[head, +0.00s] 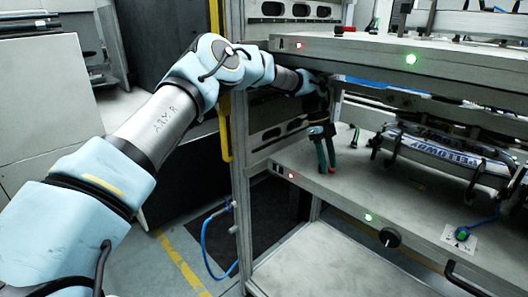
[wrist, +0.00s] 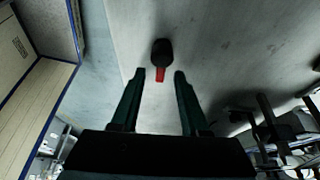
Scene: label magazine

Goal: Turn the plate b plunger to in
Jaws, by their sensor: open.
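My gripper (head: 326,168) hangs from my arm between the upper and lower shelf plates, with its dark green fingers pointing down at the left end of the lower plate (head: 285,160). In the wrist view my gripper (wrist: 159,73) is open and empty. A small black knob with a red part (wrist: 161,52), seemingly the plunger, stands on the grey plate (wrist: 225,45) just beyond the gap between the fingertips. In the head view I cannot make out this knob near the fingers.
The upper plate (head: 385,52) lies close above my wrist. A frame post (head: 238,150) stands left of my gripper.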

